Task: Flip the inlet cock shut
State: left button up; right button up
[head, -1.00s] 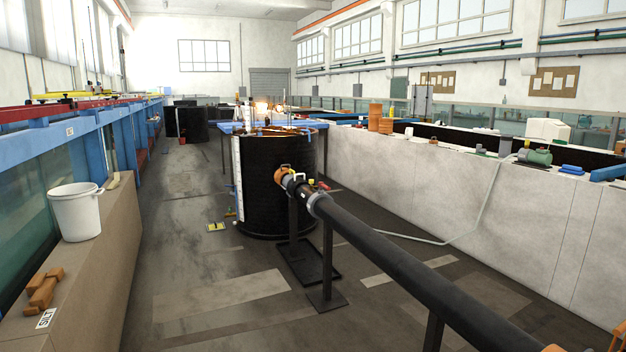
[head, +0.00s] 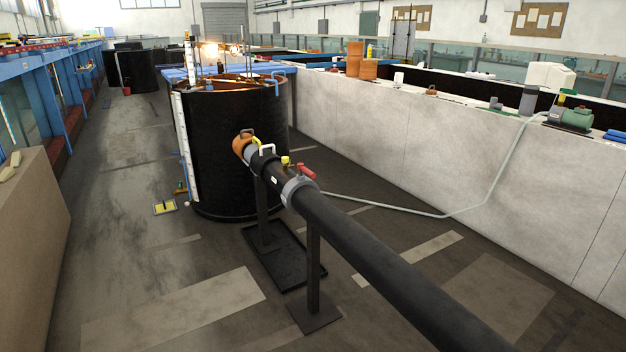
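A thick black pipe (head: 375,259) runs from the lower right to a large black round tank (head: 209,150). Near the tank the pipe carries an orange collar (head: 241,146), a pale handle (head: 266,149), a small yellow fitting (head: 285,160) and a red lever (head: 307,171) beside a grey collar (head: 296,187). The red lever looks like the handle of a cock, but I cannot tell for sure that it is the inlet cock, nor whether it is open or shut. Neither of my grippers is in view.
Black stands (head: 314,277) on flat feet hold up the pipe. A pale hose (head: 430,214) crosses the floor to a green pump (head: 570,118) on the right wall's ledge. A yellow plate (head: 164,208) lies left of the tank. The floor at left is open.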

aim_at(300, 168)
jog(key=i+j, duration=0.1)
jog(key=i, duration=0.3)
jog(key=i+z, duration=0.25)
jog(key=z, duration=0.25)
jog(key=i+z, duration=0.2)
jog(key=z, duration=0.25)
jog(key=i+j+z, duration=0.15)
jog(key=i+j, duration=0.2)
jog(key=i, duration=0.15)
jog(key=i+j+z, duration=0.1)
jog(key=i+j, duration=0.35)
jog(key=i+l, duration=0.05)
